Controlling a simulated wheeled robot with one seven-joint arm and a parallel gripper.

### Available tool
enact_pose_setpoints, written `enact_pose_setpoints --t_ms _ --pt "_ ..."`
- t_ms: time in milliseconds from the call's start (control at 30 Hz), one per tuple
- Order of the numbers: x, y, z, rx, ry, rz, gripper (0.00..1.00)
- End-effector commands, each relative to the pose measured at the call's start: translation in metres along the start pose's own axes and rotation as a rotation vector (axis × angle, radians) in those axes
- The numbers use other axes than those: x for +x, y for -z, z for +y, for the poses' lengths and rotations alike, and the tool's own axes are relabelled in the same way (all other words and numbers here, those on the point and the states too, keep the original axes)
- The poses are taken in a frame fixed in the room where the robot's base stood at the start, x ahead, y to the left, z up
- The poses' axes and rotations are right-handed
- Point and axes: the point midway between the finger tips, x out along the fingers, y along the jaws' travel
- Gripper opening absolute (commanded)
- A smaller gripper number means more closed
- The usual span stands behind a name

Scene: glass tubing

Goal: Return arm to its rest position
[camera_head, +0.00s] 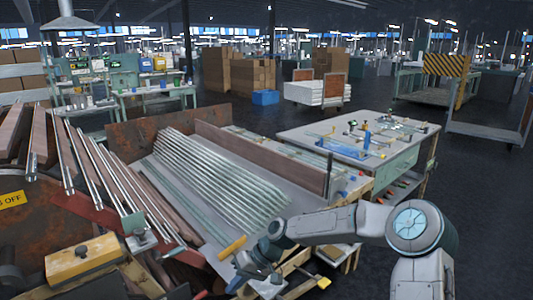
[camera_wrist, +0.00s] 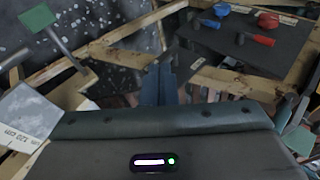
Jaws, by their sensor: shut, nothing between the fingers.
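My arm (camera_head: 335,225) reaches in from the lower right in the head view and bends leftward over the near corner of the tube bench. My gripper (camera_wrist: 158,80) points ahead in the wrist view, its two dark blue fingers together with nothing between them. In the head view the gripper end is small and partly hidden among tools at the bench's near edge. In the wrist view the fingers are over a wooden frame (camera_wrist: 125,32); I cannot tell if they touch anything.
Glass tubes (camera_head: 215,175) lie in rows on the bench, left of my arm. A side table (camera_head: 300,133) with small tools stands beyond it. In the wrist view a dark board (camera_wrist: 240,45) holds red and blue-handled tools. Dark open floor (camera_head: 490,210) lies right of my arm.

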Motion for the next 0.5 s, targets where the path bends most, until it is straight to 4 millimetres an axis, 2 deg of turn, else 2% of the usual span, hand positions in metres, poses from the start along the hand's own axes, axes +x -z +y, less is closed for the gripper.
enact_pose_setpoints --t_ms 267,500 --pt "-0.041 -0.056 -0.002 0.027 -0.298 -0.101 0.0" --pt "-0.096 -0.102 -0.008 0.09 -0.518 -0.109 0.0"
